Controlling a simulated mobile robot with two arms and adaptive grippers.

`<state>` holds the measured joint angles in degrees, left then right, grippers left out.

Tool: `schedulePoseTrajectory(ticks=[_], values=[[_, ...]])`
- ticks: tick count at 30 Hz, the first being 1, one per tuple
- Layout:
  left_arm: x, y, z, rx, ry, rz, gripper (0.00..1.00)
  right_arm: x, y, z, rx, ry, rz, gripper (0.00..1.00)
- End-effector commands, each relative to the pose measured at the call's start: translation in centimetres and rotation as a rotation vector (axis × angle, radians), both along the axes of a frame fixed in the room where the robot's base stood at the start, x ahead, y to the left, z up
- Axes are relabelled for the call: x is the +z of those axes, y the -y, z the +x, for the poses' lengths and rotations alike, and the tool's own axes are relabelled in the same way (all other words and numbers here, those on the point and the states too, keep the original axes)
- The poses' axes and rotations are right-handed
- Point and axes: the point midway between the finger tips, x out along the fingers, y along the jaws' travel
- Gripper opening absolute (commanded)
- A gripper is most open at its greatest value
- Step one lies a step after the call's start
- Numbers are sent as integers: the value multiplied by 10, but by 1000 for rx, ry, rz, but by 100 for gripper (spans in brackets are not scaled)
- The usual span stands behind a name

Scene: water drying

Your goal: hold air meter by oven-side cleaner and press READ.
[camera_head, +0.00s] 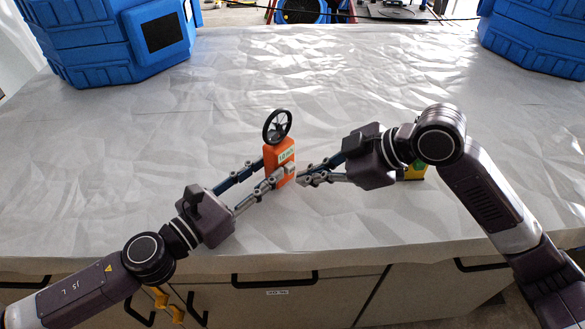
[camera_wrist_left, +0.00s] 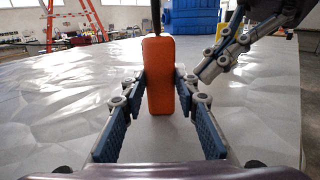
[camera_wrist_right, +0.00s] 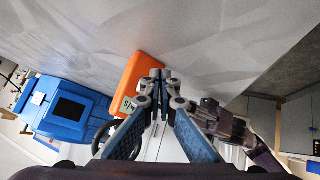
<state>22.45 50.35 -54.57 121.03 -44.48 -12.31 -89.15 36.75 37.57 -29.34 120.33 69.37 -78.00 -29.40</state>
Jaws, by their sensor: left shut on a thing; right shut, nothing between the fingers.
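The orange air meter (camera_head: 270,155) stands upright over the middle of the covered table, with a black fan wheel (camera_head: 277,126) on top and a small lit display (camera_head: 286,156) on its face. My left gripper (camera_head: 275,172) is shut on the meter's body; in the left wrist view the orange back (camera_wrist_left: 159,80) sits between its fingers. My right gripper (camera_head: 300,178) is shut and empty, its tips close to the meter's front on the right. In the right wrist view the tips (camera_wrist_right: 160,75) overlap the meter's edge (camera_wrist_right: 138,72); contact cannot be told. The READ button is not discernible.
Two blue air cleaners stand at the back, one left (camera_head: 110,40) and one right (camera_head: 540,35). A yellow and green thing (camera_head: 415,171) is partly hidden behind my right arm. The table between is clear.

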Motion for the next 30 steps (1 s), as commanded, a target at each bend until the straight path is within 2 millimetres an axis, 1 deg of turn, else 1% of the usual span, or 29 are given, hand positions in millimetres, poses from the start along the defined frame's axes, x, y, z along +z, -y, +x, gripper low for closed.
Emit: schedulePoseTrajectory(ticks=[12, 30], values=[[0, 0, 0, 0, 0, 0, 0, 1, -6, 6, -1, 1, 0, 0], [0, 0, 0, 0, 0, 0, 0, 0, -8, 8, 0, 0, 0, 0]])
